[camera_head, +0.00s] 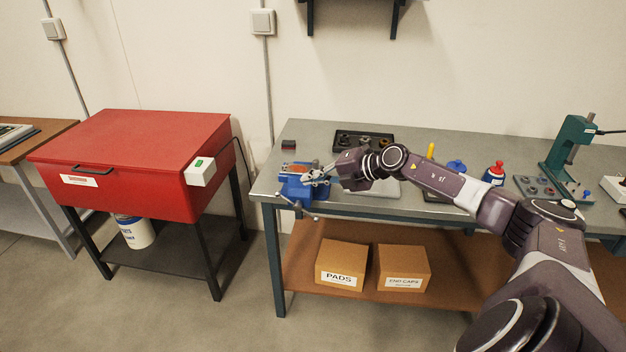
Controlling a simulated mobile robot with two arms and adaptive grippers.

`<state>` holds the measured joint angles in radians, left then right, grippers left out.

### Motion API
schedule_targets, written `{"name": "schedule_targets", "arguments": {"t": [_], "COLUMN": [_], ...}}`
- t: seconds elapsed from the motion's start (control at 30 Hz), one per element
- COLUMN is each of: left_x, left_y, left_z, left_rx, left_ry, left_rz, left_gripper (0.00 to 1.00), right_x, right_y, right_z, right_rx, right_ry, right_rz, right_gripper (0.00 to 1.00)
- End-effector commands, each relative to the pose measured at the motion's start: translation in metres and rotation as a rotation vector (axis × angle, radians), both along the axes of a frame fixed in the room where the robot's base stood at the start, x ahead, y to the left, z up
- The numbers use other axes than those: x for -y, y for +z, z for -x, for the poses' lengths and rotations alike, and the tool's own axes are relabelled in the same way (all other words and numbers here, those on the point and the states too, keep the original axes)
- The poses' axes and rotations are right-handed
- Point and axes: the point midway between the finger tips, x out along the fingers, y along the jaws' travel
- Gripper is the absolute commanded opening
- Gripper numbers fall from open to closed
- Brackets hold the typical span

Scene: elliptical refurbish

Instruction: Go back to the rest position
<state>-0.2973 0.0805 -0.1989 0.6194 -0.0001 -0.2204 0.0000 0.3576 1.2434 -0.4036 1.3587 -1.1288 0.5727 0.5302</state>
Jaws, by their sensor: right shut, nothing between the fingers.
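My right gripper (319,177) is at the end of my right arm, which reaches in from the lower right. It is over the blue vise (298,188) at the left front corner of the grey workbench (345,208). The fingers look shut and empty. They are close to the vise's top, and I cannot tell whether they touch it. A small reddish-brown piece shows at the vise's jaws, partly unclear at this size. My left gripper is not in view.
A red cabinet (130,150) stands left of the bench with a floor gap between. On the bench are a dark parts tray (362,141), a red-and-blue bottle (493,173) and a green press (570,150). Boxes (341,264) sit on the lower shelf. A wall shelf (355,4) hangs above.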

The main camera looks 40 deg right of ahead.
Motion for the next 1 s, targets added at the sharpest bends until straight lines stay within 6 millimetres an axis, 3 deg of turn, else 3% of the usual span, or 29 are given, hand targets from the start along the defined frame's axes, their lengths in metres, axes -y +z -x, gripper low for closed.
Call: {"name": "schedule_targets", "arguments": {"t": [0.37, 0.47, 0.53, 0.63, 0.77, 0.87, 1.0], "left_x": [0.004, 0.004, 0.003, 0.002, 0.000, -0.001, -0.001], "left_y": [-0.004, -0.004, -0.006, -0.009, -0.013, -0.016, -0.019], "left_z": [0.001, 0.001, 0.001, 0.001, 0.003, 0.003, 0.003], "left_rx": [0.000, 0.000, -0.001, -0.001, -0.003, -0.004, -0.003], "left_ry": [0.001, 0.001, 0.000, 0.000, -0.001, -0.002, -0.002], "left_rz": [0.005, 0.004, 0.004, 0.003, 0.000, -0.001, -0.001], "left_gripper": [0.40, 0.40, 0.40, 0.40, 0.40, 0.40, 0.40], "right_x": [0.000, -0.001, -0.003, -0.008, -0.008, -0.009, -0.018], "right_y": [0.011, 0.002, -0.017, -0.070, -0.167, -0.238, -0.333], "right_z": [0.008, 0.007, 0.005, 0.002, 0.015, 0.039, 0.088], "right_rx": [0.000, -0.001, -0.001, -0.005, -0.038, -0.083, -0.170], "right_ry": [0.001, -0.009, -0.036, -0.122, -0.319, -0.473, -0.677], "right_rz": [-0.002, -0.025, -0.077, -0.214, -0.419, -0.530, -0.638], "right_gripper": [0.00, 0.00, 0.00, 0.00, 0.00, 0.00, 0.00]}}
